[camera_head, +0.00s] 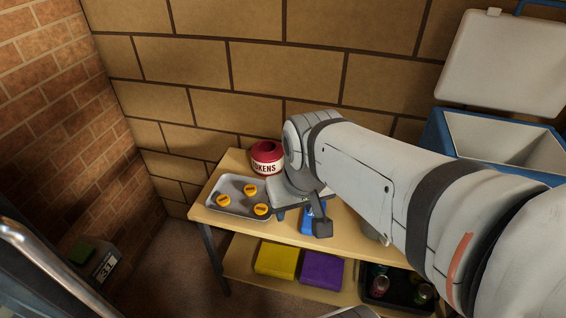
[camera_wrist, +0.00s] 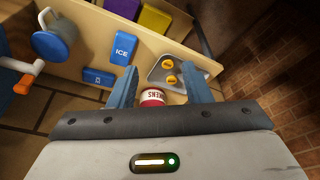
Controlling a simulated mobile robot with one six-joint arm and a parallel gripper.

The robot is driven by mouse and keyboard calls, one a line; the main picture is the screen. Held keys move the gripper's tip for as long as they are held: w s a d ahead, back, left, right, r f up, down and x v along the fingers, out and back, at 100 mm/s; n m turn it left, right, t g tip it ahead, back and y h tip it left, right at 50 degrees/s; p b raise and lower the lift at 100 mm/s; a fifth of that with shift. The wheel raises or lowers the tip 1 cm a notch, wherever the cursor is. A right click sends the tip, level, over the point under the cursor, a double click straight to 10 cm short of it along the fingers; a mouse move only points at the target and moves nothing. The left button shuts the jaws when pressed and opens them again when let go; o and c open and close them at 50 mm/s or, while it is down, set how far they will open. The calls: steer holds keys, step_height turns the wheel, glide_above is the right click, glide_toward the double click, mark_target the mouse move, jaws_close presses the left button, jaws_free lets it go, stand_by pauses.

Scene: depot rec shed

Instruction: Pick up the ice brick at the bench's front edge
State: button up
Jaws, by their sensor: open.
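The blue ice brick (camera_wrist: 124,48) lies on the bench top (camera_wrist: 80,12) near the bench's front edge, its white ICE label readable in the wrist view. In the head view the ice brick (camera_head: 309,222) is partly hidden by my gripper (camera_head: 301,220). My gripper (camera_wrist: 160,72) is open, with nothing between its fingers. In the wrist view the brick is just beyond and left of the left fingertip. A second blue brick (camera_wrist: 98,77) lies farther back from the front edge, left of the left finger.
A metal tray (camera_head: 222,187) with yellow discs and a red TOKENS tin (camera_head: 267,158) are close to my gripper. Yellow (camera_head: 277,260) and purple (camera_head: 322,270) blocks lie on the lower shelf. An open cooler (camera_head: 445,135) is at right.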

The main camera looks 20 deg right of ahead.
mark_target(313, 215)
steer(key=o, duration=1)
steer(key=w+d+f+m+b, duration=0.2)
steer(key=w+d+f+b, duration=0.2)
steer(key=f, duration=0.4)
steer(key=w+d+f+m+h+b, duration=0.1)
steer(key=w+d+f+m+b, duration=0.1)
steer(key=w+d+f+b, duration=0.2)
steer(key=w+d+f+m+h+b, duration=0.1)
steer(key=w+d+f+b, duration=0.4)
steer(key=f, duration=0.7)
steer(key=shift+w+d+f+m+t+b, duration=0.2)
steer(key=shift+w+b, duration=0.45)
steer(key=shift+b, duration=0.45)
steer(key=shift+w+a+f+m+t+b, duration=0.1)
steer(key=shift+w+m+t+b, duration=0.15)
steer(key=shift+w+b, duration=0.6)
steer(key=shift+w+b+x, duration=0.15)
steer(key=shift+b+x, duration=0.25)
steer(key=shift+x, duration=1.45)
steer(key=shift+w+b+x, duration=0.2)
steer(key=shift+b+x, duration=0.2)
steer(key=shift+x, duration=1.4)
